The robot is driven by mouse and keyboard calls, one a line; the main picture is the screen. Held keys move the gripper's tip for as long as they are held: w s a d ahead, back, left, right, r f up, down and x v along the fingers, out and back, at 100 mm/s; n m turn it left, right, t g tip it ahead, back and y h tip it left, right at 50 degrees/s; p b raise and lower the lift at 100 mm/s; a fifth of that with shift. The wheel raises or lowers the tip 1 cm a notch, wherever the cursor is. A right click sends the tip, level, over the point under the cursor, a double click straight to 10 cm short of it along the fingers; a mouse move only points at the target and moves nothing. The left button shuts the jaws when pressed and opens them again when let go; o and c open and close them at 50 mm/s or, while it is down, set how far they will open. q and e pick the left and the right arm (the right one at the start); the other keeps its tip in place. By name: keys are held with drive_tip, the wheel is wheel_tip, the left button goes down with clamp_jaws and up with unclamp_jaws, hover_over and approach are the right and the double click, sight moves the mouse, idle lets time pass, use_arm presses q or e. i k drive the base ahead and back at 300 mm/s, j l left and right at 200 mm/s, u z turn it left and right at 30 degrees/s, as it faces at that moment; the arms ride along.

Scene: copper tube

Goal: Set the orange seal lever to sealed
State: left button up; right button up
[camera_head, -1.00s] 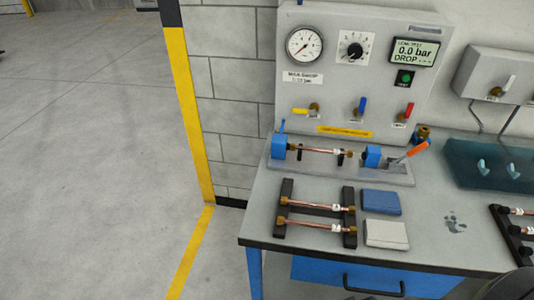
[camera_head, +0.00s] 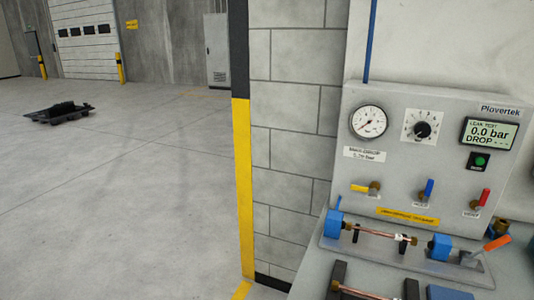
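The orange seal lever (camera_head: 496,243) is at the lower right of the head view. It slants up to the right from the right end of the test fixture (camera_head: 343,247). A copper tube (camera_head: 379,233) lies across the fixture between the blue block (camera_head: 332,223) on the left and the blue block (camera_head: 439,247) on the right. Neither of my grippers is in view.
The grey test panel (camera_head: 460,150) stands behind the fixture, with a gauge, a dial, a display reading 0.0 bar and coloured valve levers. A tube rack (camera_head: 337,275) is cut off at the bottom. Open floor (camera_head: 120,190) lies left of the yellow-edged wall.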

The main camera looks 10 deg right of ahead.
sight(500, 242)
drive_tip(key=z, duration=1.75)
